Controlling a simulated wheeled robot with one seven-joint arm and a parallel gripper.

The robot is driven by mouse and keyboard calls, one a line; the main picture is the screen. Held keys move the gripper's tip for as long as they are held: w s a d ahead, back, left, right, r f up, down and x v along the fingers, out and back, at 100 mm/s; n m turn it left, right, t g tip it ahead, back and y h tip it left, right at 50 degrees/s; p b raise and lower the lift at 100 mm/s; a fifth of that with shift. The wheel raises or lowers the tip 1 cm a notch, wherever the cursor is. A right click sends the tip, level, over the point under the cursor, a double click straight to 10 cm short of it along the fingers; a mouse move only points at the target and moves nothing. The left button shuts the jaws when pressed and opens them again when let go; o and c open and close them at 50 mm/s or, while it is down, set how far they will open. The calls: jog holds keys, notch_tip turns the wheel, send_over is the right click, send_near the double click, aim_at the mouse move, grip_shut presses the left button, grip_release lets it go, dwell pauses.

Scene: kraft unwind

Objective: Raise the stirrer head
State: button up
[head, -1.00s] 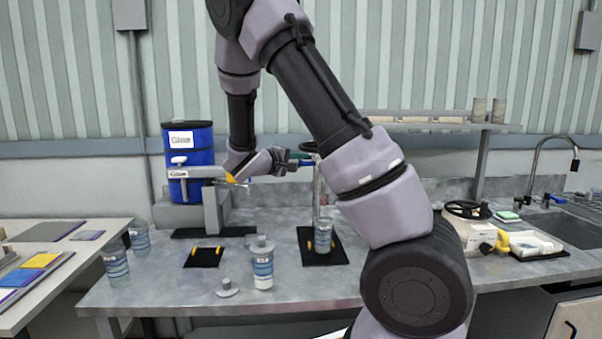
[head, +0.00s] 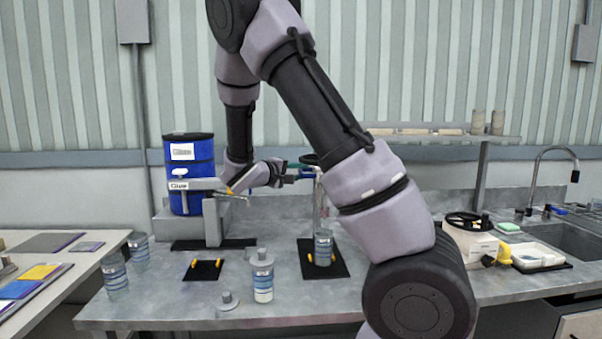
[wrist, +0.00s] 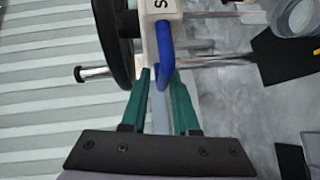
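The stirrer stands at the middle of the bench. Its white head shows in the wrist view (wrist: 149,38) with part of a label starting with "S", beside a dark wheel (wrist: 117,45). A blue handle (wrist: 165,55) sticks out from the head; it also shows small in the head view (head: 307,172). A striped cup (head: 323,247) stands under the stirrer on a black mat. My gripper (wrist: 160,75) has green fingers standing apart, with the handle's end at their tips. A gap shows left of the handle; whether the right finger touches it is unclear.
A blue drum (head: 188,160) and a grey stand (head: 213,222) are at the left. A lidded bottle (head: 262,275), a small lid (head: 228,300) and a black mat (head: 203,270) lie in front.

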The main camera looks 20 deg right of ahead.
jog(key=v, duration=0.9)
jog(key=shift+s+a, duration=0.2)
jog(key=shift+a, duration=0.1)
jog(key=s+d+m+g+y, duration=0.3)
jog(key=s+d+y, duration=0.1)
jog(key=s, duration=0.3)
jog(key=s+d+m+g+y, duration=0.2)
jog(key=s+d+g+y, duration=0.25)
jog(key=s, duration=0.35)
jog(key=s+a+r+m+t+y, duration=0.3)
jog(key=s+a+r+t+y, duration=0.3)
jog(key=s+a+r+y, duration=0.2)
jog(key=shift+s+r+t, duration=0.35)
jog(key=shift+s+r, duration=0.3)
jog(key=shift+s, duration=0.1)
